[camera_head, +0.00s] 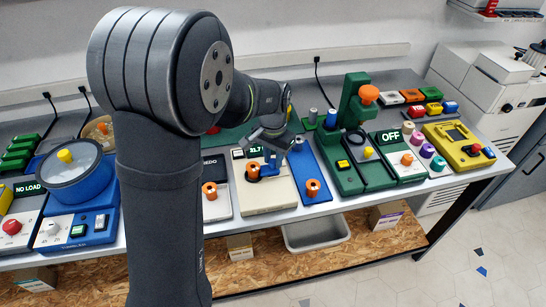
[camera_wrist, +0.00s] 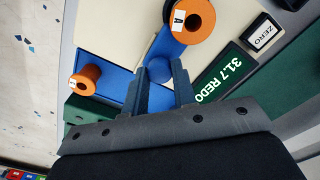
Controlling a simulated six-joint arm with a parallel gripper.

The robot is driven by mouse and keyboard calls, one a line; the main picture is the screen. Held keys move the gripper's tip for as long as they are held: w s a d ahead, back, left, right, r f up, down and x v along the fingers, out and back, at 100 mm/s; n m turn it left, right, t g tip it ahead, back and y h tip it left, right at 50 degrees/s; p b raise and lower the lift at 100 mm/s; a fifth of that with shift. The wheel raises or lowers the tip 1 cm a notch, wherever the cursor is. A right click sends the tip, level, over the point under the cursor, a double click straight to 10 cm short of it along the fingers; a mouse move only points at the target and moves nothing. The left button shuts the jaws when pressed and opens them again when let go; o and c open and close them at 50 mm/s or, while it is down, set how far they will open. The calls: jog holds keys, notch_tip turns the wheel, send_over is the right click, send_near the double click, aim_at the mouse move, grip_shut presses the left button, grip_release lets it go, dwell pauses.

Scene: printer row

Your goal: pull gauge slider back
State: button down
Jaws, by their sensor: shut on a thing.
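The gauge is a beige box (camera_head: 268,200) with a lit display (camera_wrist: 216,77), which reads 31.7 REDO in the wrist view. An orange cylinder marked A (camera_wrist: 194,20) stands on the gauge, beside the slider, and also shows in the head view (camera_head: 253,171). The blue slider has a round blue knob (camera_wrist: 160,69) next to this cylinder. My gripper (camera_wrist: 163,80) is shut on the knob, one finger on each side. In the head view my gripper (camera_head: 271,160) is over the gauge, and it hides much of the slider.
A blue device (camera_head: 303,165) with an orange cylinder (camera_head: 312,187) stands right of the gauge. A green press (camera_head: 354,125) stands farther right. Left is a blue tumbler unit (camera_head: 78,195). A ZERO button (camera_wrist: 264,34) sits beside the display. Devices crowd the bench closely.

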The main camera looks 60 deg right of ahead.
jog(key=shift+s+d, duration=1.1)
jog(key=shift+s, duration=0.05)
jog(key=c, duration=1.2)
grip_release()
jog(key=shift+o, duration=0.2)
notch_tip(320, 180, up, 18)
jog(key=shift+f, duration=0.25)
